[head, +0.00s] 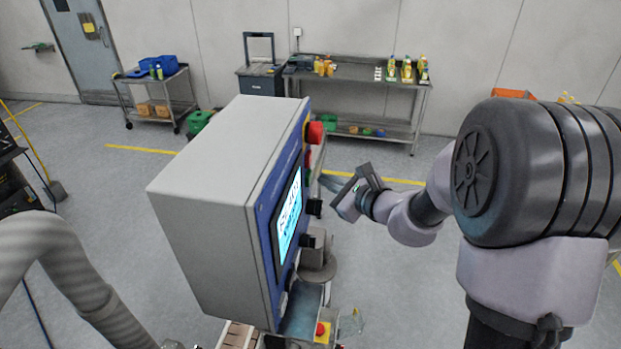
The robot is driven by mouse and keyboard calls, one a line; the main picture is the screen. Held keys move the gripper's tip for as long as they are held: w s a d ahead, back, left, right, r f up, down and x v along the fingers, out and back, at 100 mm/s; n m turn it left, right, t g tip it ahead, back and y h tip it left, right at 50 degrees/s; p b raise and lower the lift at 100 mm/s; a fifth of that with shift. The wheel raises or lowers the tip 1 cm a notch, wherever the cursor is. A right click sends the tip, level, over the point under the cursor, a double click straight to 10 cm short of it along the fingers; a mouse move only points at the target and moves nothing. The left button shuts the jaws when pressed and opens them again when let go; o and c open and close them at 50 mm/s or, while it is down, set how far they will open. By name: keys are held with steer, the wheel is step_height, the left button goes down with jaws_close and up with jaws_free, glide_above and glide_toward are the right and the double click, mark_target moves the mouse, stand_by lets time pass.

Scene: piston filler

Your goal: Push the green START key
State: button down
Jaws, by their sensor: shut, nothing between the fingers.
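The grey control cabinet (205,165) stands in the middle, with its blue-edged front panel turned to the right and seen at a steep slant. The panel carries a lit screen (289,215), a red mushroom button (315,132) at the top and black knobs lower down. Below the red button, a small green START key (308,174) shows almost edge-on, so its face is hidden. My gripper (326,183) is shut and empty, to the right of the panel at about the key's height.
A red button on a yellow box (322,332) sits below the cabinet. A ribbed grey hose (75,270) curves at the lower left. A steel bench (360,75) with bottles and a cart (155,90) stand at the back wall. Floor around my arm is open.

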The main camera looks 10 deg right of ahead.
steer(key=shift+w+a+b, duration=0.15)
steer(key=shift+a+b, duration=0.2)
steer(key=shift+a, duration=0.1)
steer(key=shift+w+a, duration=0.1)
steer(key=shift+a, duration=0.25)
stand_by(0.6)
steer(key=shift+s+d+b, duration=0.25)
steer(key=shift+d+b, duration=0.15)
steer(key=shift+d, duration=0.4)
steer(key=shift+s+d, duration=0.25)
steer(key=shift+d, duration=0.55)
steer(key=shift+s+d, duration=0.25)
steer(key=shift+d, duration=0.5)
steer(key=shift+s+d, duration=0.25)
steer(key=shift+d, duration=0.55)
